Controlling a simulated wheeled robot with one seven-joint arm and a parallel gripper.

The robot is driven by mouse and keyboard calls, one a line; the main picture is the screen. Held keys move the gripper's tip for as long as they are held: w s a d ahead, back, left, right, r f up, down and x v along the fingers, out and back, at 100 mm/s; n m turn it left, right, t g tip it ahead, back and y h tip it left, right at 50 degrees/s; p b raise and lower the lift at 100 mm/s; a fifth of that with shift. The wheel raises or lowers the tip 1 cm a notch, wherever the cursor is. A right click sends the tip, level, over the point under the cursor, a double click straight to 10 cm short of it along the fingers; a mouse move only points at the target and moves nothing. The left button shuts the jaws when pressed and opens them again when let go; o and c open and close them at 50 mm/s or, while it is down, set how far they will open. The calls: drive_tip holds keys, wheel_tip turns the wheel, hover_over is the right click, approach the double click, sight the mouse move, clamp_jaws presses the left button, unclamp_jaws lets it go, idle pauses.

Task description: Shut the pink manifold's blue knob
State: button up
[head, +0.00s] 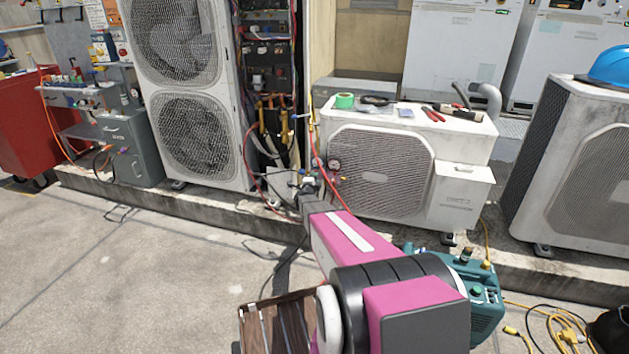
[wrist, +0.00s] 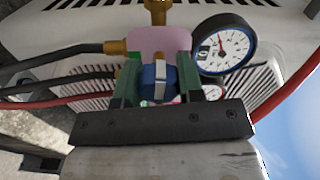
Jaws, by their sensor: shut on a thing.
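The pink manifold (wrist: 160,42) shows at the top middle of the wrist view, with a brass fitting above it. Its blue knob (wrist: 160,78), with a pale stripe, sits between the green fingers of my gripper (wrist: 168,88). My gripper is shut on the blue knob. A blue-rimmed gauge (wrist: 222,48) is on the right of the manifold. A second gauge with red markings (wrist: 190,96) is partly hidden behind a finger. In the head view, my arm reaches to the manifold's spot before the low condenser (head: 375,178), and hides most of the manifold; a gauge (head: 334,164) shows there.
Dark hoses (wrist: 55,58) and a red hose (wrist: 290,88) run close to my gripper. A tall condenser (head: 190,100) stands at left. Tools and green tape (head: 344,100) lie on the low condenser. A teal machine (head: 484,292) and yellow cable (head: 565,330) are at lower right. Open floor is at left.

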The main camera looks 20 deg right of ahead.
drive_tip(key=m, duration=0.4)
drive_tip(key=shift+f+m, duration=0.15)
drive_tip(key=shift+m, duration=0.15)
drive_tip(key=m, duration=0.3)
drive_tip(key=shift+m, duration=0.4)
drive_tip(key=m, duration=0.4)
drive_tip(key=shift+a+f, duration=0.1)
drive_tip(key=shift+m, duration=2.1)
drive_tip(key=o, duration=0.9)
drive_tip(key=shift+a, duration=0.1)
